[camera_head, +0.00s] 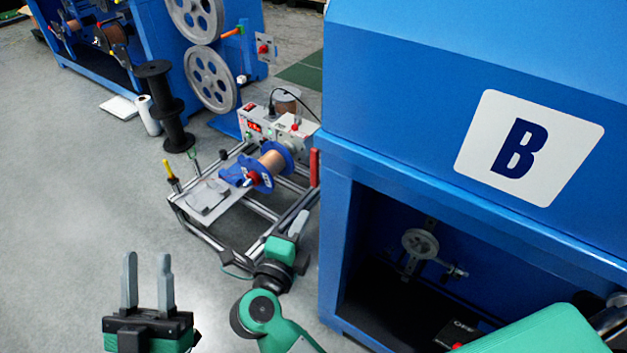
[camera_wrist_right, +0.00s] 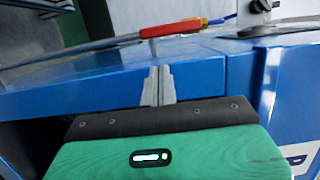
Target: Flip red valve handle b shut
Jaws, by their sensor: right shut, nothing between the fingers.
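A red valve handle (camera_head: 314,168) shows as a short upright bar beside the near left corner of the blue machine marked B. In the right wrist view the red handle (camera_wrist_right: 172,28) lies nearly level across the picture, with a yellow part at its right end. My right gripper (camera_head: 299,222) is just below the handle in the head view. Its fingers (camera_wrist_right: 158,72) are shut and empty, with tips pointing toward the handle; whether they touch it I cannot tell. My left gripper (camera_head: 147,258) is open and empty over the floor at the lower left.
The blue machine B (camera_head: 450,75) fills the right side, with a dark open bay below. A metal frame with a blue copper spool (camera_head: 272,165) stands left of the handle. A black reel (camera_head: 165,105) stands farther back. The grey floor at left is clear.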

